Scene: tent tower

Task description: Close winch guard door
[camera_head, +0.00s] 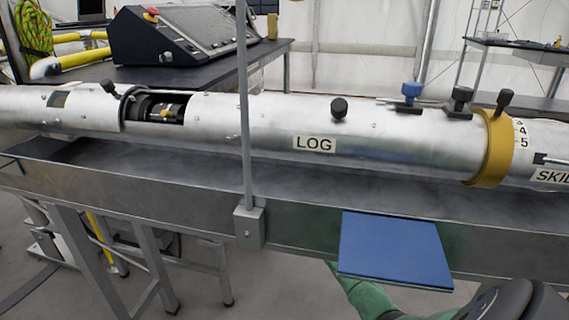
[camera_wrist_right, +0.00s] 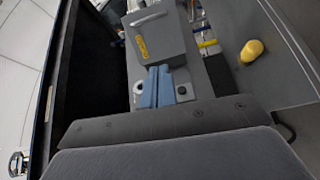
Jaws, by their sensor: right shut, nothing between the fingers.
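I cannot identify the winch guard door with certainty in either view. In the right wrist view, a grey box-like part (camera_wrist_right: 163,42) with a yellow label lies just beyond my right gripper (camera_wrist_right: 157,72). The gripper shows as two blue-grey fingers side by side, shut with nothing between them. Whether the fingertips touch the grey part is unclear. A grey panel (camera_wrist_right: 285,80) with a yellow knob (camera_wrist_right: 252,50) is on the right. A dark recess (camera_wrist_right: 95,75) lies on the left. Neither gripper shows in the head view; a dark link of mine is at its lower right.
In the head view, a long silver tube (camera_head: 210,118) marked LOG lies over a grey metal trough (camera_head: 190,220). A thin upright pole (camera_head: 243,90) stands before it. A blue plate (camera_head: 395,248) sits at the trough's front edge. A dark console (camera_head: 180,35) stands on the table behind.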

